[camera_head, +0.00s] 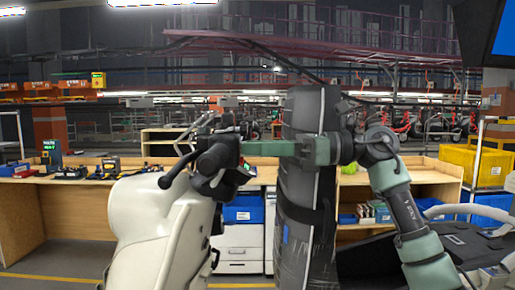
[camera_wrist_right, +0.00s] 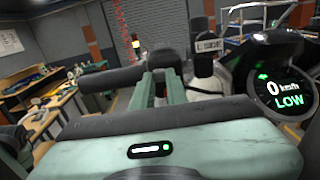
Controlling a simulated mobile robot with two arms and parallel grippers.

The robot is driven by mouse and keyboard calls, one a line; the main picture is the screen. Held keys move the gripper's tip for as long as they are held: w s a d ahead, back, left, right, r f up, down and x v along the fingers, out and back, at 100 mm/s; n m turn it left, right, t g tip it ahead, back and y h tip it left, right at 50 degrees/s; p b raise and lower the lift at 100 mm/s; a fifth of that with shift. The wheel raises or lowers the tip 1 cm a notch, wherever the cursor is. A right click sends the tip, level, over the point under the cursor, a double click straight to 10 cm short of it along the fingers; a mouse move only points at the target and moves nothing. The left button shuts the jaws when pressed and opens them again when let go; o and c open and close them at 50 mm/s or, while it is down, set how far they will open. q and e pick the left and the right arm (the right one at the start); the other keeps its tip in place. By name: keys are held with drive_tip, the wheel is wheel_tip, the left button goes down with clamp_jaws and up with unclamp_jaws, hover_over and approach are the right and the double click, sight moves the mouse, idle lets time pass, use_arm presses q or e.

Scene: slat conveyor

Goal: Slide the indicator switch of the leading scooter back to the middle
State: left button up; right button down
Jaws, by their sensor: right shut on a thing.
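The leading scooter (camera_head: 155,225) is cream white and stands left of centre in the head view. Its dark handlebar (camera_head: 218,158) faces me, and its round display (camera_wrist_right: 285,92) reads 0 km/h LOW in the right wrist view. My right gripper (camera_head: 240,149) reaches in from the right, with its green fingers at the handlebar, inboard of the black grip (camera_wrist_right: 110,78). The fingers (camera_wrist_right: 165,72) are shut on a small part there. It sits where the indicator switch would be, but the fingertips hide it and its position cannot be read. My left gripper is not in view.
A tall dark upright shape (camera_head: 300,225) stands close behind my right gripper. Wooden workbenches (camera_head: 65,190) with tools run behind the scooter. Blue bins (camera_head: 243,207) and a yellow crate (camera_head: 470,165) are farther back. Yellow floor lines show at lower left.

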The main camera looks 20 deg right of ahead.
idle(0.5)
drive_tip(key=shift+w+d+p, duration=0.15)
drive_tip(key=shift+w+p, duration=0.15)
drive_tip(key=shift+w, duration=0.15)
drive_tip(key=c, duration=1.4)
unclamp_jaws()
drive_tip(key=b+v, duration=0.2)
drive_tip(key=v, duration=0.5)
drive_tip(key=shift+s+d+b, duration=0.15)
drive_tip(key=shift+d+b, duration=0.15)
drive_tip(key=shift+d, duration=0.1)
